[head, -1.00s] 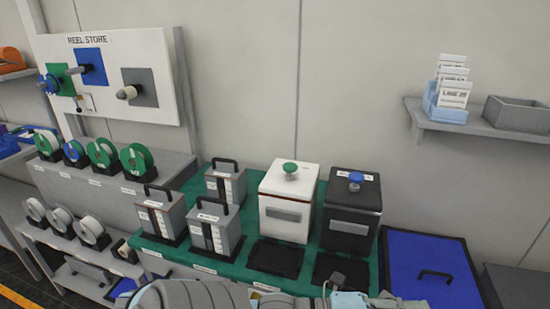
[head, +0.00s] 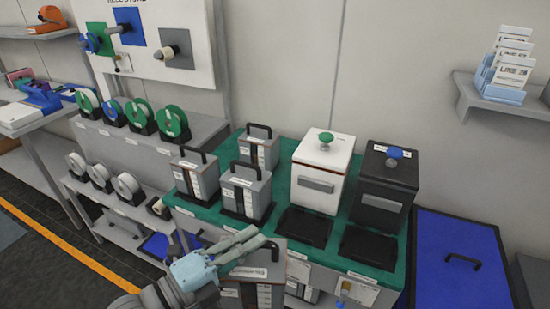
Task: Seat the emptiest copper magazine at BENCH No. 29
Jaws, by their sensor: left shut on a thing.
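My left gripper (head: 262,244), pale blue, reaches in from the bottom. It is shut on the black handle of a grey magazine (head: 265,292), which is held upright in front of the green bench and partly cut off by the lower edge. Three similar grey magazines with black handles stand on the green bench top (head: 226,222): a front left one (head: 196,178), a front middle one (head: 246,192) and a back one (head: 259,149). Their front windows are too small to judge the fill. My right gripper is not in view.
A white box with a green knob (head: 322,168) and a black box with a blue knob (head: 386,188) stand on the bench, with dark empty trays (head: 304,226) before them. Shelves with reels (head: 138,115) are left. A blue panel (head: 460,265) lies right. Dark floor is open at left.

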